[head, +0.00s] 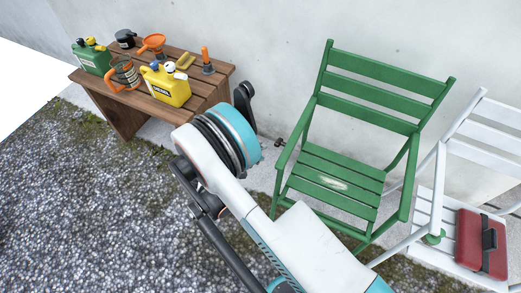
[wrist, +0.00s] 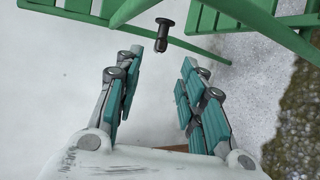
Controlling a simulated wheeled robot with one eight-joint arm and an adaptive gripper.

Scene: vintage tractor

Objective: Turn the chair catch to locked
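The green folding chair (head: 345,160) stands open against the wall in the head view. Its catch (head: 279,142), a small dark knob, sticks out from the side of the chair nearest my arm. In the wrist view the black catch (wrist: 164,35) hangs below a green chair rail (wrist: 185,40). My gripper (wrist: 162,62) is open and empty, its two teal-padded fingers spread apart. The catch lies just beyond the fingertips, between their lines, and appears not to be touched. I cannot tell from these frames whether the catch is locked.
A white chair (head: 424,210) stands right of the green one, with a red case (head: 468,240) on its seat. A wooden bench (head: 215,82) at the left holds a yellow can (head: 168,88), a green can (head: 92,60) and other items. Gravel (head: 90,210) covers the ground; a wall stands behind.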

